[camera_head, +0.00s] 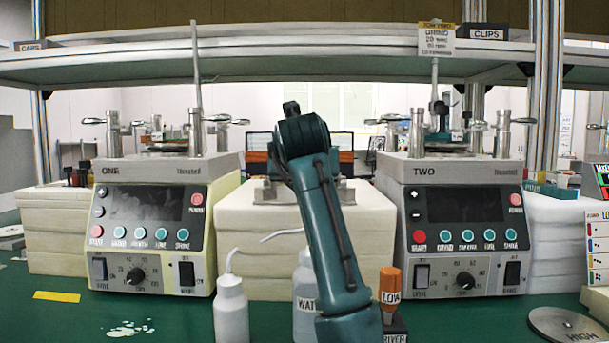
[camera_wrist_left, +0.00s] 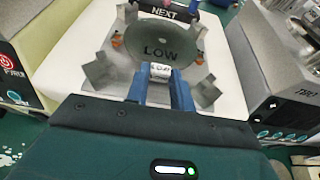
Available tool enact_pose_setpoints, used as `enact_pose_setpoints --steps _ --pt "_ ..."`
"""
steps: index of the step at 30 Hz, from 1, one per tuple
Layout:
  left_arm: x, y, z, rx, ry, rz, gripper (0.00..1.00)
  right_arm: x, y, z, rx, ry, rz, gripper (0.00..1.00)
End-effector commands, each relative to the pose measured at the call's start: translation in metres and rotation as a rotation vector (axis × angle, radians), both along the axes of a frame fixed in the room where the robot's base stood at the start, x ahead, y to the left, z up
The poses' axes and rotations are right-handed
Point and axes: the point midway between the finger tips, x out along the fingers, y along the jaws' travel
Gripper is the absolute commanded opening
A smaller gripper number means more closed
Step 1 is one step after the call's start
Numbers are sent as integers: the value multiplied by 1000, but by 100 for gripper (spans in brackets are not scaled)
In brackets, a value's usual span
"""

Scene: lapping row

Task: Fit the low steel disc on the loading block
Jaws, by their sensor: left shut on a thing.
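The low steel disc (camera_wrist_left: 162,38), dark grey and marked LOW, shows in the left wrist view. My left gripper (camera_wrist_left: 160,80) has its blue fingers shut on a small pale piece at the disc's near edge. The loading block, a pale metal plate (camera_wrist_left: 95,72) with angled upright brackets (camera_wrist_left: 101,70) and a NEXT label (camera_wrist_left: 163,12), lies around and under the disc. I cannot tell whether the disc rests on it or hangs just above. In the head view my left arm covers the disc and most of the plate (camera_head: 262,192). My right gripper is not in view.
Machine ONE (camera_head: 150,230) and machine TWO (camera_head: 463,230) flank the white central stand (camera_head: 240,225). Two white bottles (camera_head: 231,310) (camera_head: 304,285) and an orange-handled driver (camera_head: 390,285) stand in front. A disc marked HIGH (camera_head: 560,322) lies at lower right. A shelf (camera_head: 290,62) spans above.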

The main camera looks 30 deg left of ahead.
Motion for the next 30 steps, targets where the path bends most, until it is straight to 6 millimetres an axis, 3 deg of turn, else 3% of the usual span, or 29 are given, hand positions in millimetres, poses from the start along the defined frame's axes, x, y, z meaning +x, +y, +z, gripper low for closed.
enact_pose_setpoints --steps 30 --pt "0 0 0 1 -2 1 0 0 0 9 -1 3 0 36"
